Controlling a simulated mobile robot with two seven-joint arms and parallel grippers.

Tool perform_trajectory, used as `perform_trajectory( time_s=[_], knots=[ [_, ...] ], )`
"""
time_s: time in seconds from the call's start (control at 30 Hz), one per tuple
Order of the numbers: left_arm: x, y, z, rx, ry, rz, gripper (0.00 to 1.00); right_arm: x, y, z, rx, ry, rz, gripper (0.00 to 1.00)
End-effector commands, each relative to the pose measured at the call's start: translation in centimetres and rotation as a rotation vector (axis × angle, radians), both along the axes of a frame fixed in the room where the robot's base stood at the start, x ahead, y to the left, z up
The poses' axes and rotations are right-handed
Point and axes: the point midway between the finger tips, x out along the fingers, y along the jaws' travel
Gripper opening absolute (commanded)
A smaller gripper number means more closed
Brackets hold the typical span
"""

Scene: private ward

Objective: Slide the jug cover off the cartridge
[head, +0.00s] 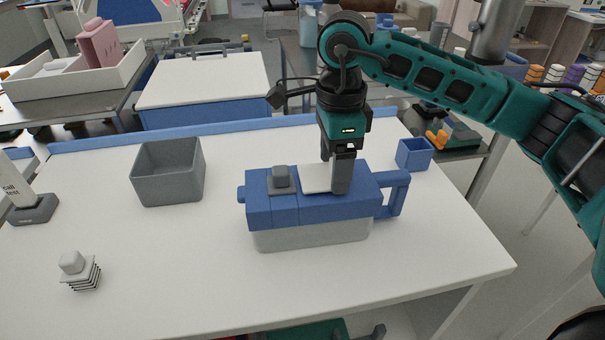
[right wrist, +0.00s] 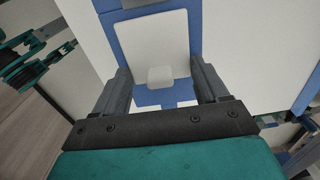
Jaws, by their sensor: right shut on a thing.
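The jug (head: 310,232) lies lengthwise on the white table, with a pale lower body, a blue top and a blue handle (head: 398,194) at its right end. A flat white cover (head: 315,179) lies on the blue top; it also shows in the right wrist view (right wrist: 145,40), with a small pale block (right wrist: 160,76) near its lower end. My right gripper (head: 341,188) points down at the jug's top and is shut on the cover, a finger on each side. I cannot make out a cartridge in the jug. My left gripper is not clearly seen.
A grey knob (head: 281,180) stands on the jug's left part. A grey open bin (head: 168,172) stands left of the jug, a small blue box (head: 414,154) behind right. A striped stack with a pale block on top (head: 80,271) sits front left.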

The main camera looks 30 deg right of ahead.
Motion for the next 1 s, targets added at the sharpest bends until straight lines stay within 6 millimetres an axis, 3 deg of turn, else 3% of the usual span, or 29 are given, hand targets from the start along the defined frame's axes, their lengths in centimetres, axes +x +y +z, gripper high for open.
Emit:
perform_trajectory(
  time_s=[1.0],
  knots=[
    [0.1, 0.0, 0.1, 0.001, -0.003, 0.001, 0.43, 0.5, 1.6, 0.0, 0.000, 0.001, 0.001, 0.37]
  ],
)
